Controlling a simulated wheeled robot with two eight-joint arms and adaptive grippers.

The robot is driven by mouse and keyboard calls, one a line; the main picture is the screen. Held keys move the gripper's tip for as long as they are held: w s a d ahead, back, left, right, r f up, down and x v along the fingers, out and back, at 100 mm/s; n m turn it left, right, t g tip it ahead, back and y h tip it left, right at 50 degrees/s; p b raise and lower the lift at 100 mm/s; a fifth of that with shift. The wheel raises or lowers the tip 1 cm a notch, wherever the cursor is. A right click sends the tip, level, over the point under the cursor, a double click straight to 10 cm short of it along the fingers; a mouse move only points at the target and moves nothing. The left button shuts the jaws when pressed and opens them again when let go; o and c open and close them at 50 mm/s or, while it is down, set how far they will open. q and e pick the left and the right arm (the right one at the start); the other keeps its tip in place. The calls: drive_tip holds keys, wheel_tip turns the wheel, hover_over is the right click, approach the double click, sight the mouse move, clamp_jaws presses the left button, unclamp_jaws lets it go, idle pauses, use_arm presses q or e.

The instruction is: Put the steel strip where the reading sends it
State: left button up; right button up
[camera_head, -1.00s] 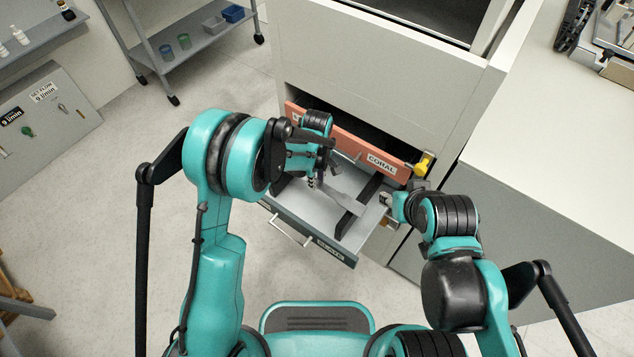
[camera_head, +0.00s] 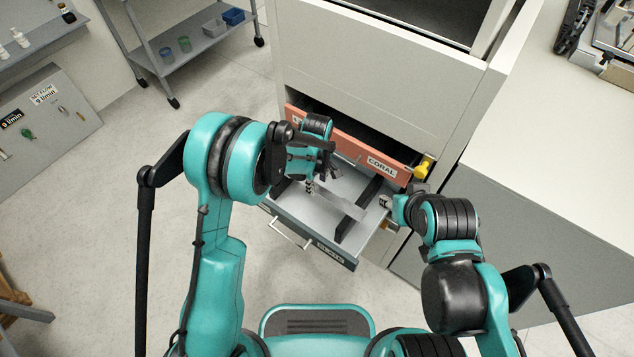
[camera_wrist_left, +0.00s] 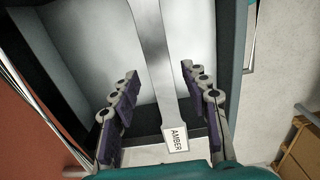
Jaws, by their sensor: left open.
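The steel strip (camera_head: 345,205) lies in the open lower drawer (camera_head: 308,237), across a dark crossbar (camera_head: 357,211). My left gripper (camera_head: 320,180) is over the drawer's left part, at the strip's near end. In the left wrist view its fingers (camera_wrist_left: 165,105) are spread, one on each side of the strip, with gaps. My right gripper (camera_head: 385,202) is at the drawer's right edge; its finger gap is too small to make out.
A coral drawer front (camera_head: 345,140) labelled CORAL stands just above and behind the open drawer. A yellow knob (camera_head: 424,168) is at its right end. A white-topped counter (camera_head: 560,150) is on the right. A wall panel (camera_head: 45,110) carries a "9 l/min" label.

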use_arm(q)
wheel_tip(320, 180, up, 10)
drive_tip(key=r+p, duration=0.1)
drive_tip(key=p, duration=0.3)
wheel_tip(320, 180, up, 7)
drive_tip(key=m+t, duration=0.1)
drive_tip(key=m, duration=0.1)
hover_over(317, 188)
drive_tip(key=s+a, duration=0.2)
drive_tip(key=a, duration=0.3)
drive_tip(key=s+a+r+m+t, duration=0.3)
drive_tip(key=s+a, duration=0.3)
drive_tip(key=s, duration=0.2)
drive_tip(key=s+a+r+m+t, duration=0.3)
drive_tip(key=s+a+r+m, duration=0.2)
drive_tip(key=s, duration=0.4)
drive_tip(key=shift+a+r+m, duration=0.35)
drive_tip(key=shift+a+m, duration=0.05)
drive_tip(key=shift+a, duration=0.5)
